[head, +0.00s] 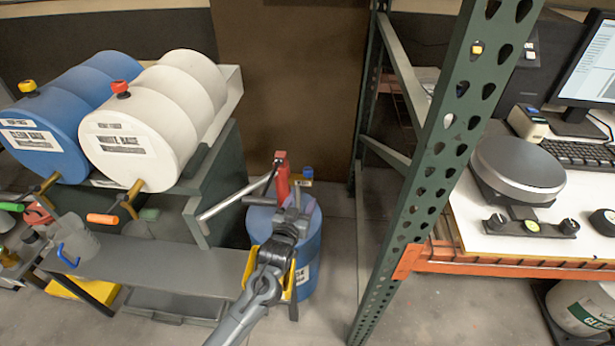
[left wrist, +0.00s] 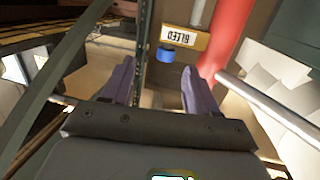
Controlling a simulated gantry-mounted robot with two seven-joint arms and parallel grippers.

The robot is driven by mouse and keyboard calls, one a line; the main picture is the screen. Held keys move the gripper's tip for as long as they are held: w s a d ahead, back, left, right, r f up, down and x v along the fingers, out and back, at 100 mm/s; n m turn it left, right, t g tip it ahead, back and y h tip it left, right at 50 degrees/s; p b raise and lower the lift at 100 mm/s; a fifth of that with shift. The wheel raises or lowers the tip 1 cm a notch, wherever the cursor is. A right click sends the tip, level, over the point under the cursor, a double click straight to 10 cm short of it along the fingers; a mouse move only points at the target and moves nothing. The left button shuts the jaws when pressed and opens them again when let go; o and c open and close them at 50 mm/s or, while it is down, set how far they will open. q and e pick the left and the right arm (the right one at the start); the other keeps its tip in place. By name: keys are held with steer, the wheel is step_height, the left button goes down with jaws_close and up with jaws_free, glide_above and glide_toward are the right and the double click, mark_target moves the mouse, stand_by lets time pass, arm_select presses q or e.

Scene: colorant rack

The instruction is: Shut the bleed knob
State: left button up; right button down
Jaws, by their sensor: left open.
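The bleed knob is a small blue cap (head: 308,171) in the head view, just right of a red upright pump body (head: 281,178). In the left wrist view the blue knob (left wrist: 180,53) sits beside a pale plate marked BLEED (left wrist: 186,38), which appears upside down. My left gripper (head: 296,198) is in front of the knob in the head view. In the left wrist view the left gripper (left wrist: 160,72) is open, its two fingers apart with nothing between them. The knob lies beyond the fingertips, nearer the right finger, and looks untouched. My right gripper is not in view.
A grey lever bar (head: 235,197) slants left from the red pump, above a blue drum (head: 312,240). A green rack post (head: 440,150) stands to the right. White (head: 155,130) and blue (head: 50,125) barrels lie on a stand at left. Some floor is clear between drum and post.

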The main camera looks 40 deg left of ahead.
mark_target(307, 174)
arm_select(q)
steer(key=shift+n+t+y, duration=0.3)
steer(key=shift+t+y, duration=0.1)
steer(key=shift+y, duration=0.3)
steer(key=b+x, duration=0.1)
steer(key=x, duration=0.2)
steer(key=r+b+x, duration=0.1)
steer(key=x, duration=0.3)
steer(key=b+x, duration=0.1)
steer(key=x, duration=0.3)
steer(key=shift+s+a+r, duration=0.15)
steer(key=shift+a+r, duration=0.1)
steer(key=shift+a, duration=0.15)
steer(key=shift+x, duration=0.75)
steer(key=shift+c, duration=0.3)
